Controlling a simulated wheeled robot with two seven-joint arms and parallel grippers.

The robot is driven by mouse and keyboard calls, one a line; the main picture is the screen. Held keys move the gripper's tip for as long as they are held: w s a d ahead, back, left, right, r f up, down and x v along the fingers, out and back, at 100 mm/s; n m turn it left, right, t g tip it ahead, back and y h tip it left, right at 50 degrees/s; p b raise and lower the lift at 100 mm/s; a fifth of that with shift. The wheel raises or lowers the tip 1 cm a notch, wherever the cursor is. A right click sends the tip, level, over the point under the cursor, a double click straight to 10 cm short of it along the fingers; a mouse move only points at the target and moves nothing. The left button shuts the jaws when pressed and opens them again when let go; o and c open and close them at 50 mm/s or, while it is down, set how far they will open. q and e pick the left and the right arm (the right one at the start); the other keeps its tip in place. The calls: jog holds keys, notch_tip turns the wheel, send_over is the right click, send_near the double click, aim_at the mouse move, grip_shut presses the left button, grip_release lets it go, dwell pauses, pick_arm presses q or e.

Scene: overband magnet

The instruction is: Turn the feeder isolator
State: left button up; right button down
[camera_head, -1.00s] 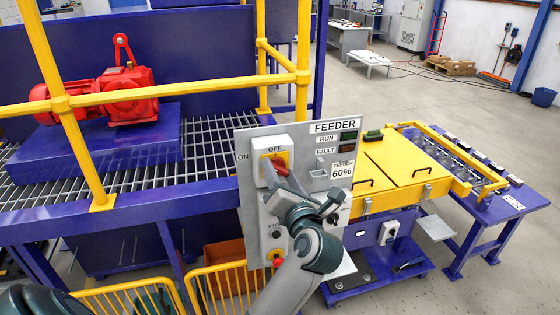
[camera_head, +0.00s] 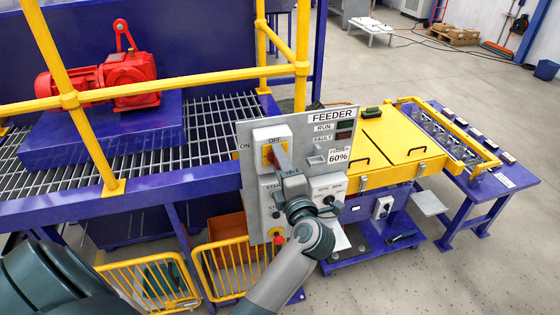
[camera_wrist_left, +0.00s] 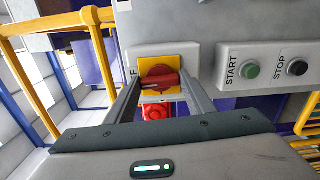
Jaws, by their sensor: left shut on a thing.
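The feeder isolator is a red rotary handle (camera_wrist_left: 160,78) on a yellow plate (camera_head: 265,155), fixed to a grey box on the FEEDER panel (camera_head: 252,195). "OFF" is printed above it and "ON" to its left. My left gripper (camera_wrist_left: 162,82) is shut on the red handle, with one finger at each side in the wrist view. The handle seems lined up with the OFF label, though the gripper (camera_head: 277,160) hides much of it in the head view. My right gripper is out of view.
START (camera_wrist_left: 252,70) and STOP (camera_wrist_left: 297,67) buttons sit beside the isolator. The yellow-lidded feeder (camera_head: 405,140) is right of the panel. Open floor lies further right.

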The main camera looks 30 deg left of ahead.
pick_arm(q)
jog(key=shift+m, duration=0.4)
jog(key=o, duration=1.1)
jog(key=shift+c, duration=0.2)
jog(key=shift+d, duration=0.1)
